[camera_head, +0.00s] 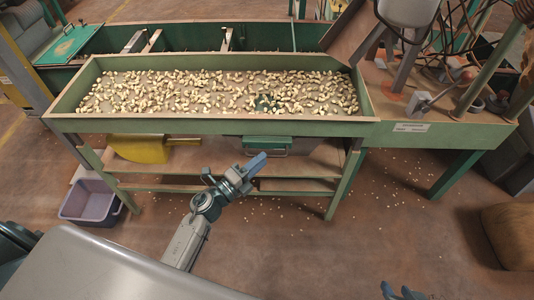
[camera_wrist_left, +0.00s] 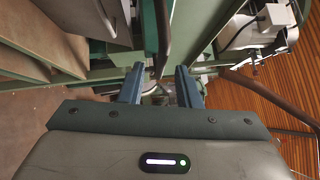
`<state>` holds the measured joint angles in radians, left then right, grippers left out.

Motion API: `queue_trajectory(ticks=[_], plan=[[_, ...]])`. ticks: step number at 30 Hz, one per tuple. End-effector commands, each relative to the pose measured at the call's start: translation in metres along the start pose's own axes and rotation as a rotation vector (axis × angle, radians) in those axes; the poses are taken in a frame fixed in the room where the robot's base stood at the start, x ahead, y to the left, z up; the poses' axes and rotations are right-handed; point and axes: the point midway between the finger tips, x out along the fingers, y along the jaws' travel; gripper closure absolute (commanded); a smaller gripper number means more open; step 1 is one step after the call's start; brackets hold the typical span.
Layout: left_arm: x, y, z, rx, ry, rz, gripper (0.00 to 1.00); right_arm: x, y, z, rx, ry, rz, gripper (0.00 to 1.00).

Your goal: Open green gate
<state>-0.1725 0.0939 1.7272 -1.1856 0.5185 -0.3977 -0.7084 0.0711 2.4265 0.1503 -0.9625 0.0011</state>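The green gate (camera_head: 267,140) sits under the front edge of the nut hopper, with a thin handle bar along its lower front. My left gripper (camera_head: 257,162) is just below and in front of the gate, slightly left of its middle. In the left wrist view its two blue fingers (camera_wrist_left: 160,85) are apart, with nothing clearly held. A dark bar (camera_wrist_left: 163,35), probably the gate's handle, lies ahead of the gap; I cannot tell whether it reaches between the fingers. My right gripper (camera_head: 402,292) is partly cut off at the bottom edge, with its fingertips apart.
The green-framed hopper (camera_head: 215,123) holds many nuts. A yellow chute (camera_head: 138,149) is left of the gate, and a wooden shelf (camera_head: 225,170) runs below. A purple bin (camera_head: 90,202) stands at lower left. Machinery stands at right. The floor in front is mostly clear, with scattered nuts.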

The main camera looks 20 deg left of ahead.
Motion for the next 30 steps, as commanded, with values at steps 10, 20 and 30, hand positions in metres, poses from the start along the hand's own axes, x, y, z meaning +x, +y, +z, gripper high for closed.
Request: queue_trajectory(ticks=[10,20,30], plan=[[0.035,0.000,0.000,-0.001,0.000,0.000,0.70,-0.002,0.001,0.000,-0.009,-0.025,0.007,0.64],[0.035,0.000,0.000,-0.001,0.000,0.000,0.83,-0.002,0.001,0.000,-0.008,-0.026,0.007,0.64],[0.033,-0.001,-0.002,-0.001,0.000,0.001,1.00,-0.003,0.001,0.000,-0.009,-0.026,0.008,0.64]])
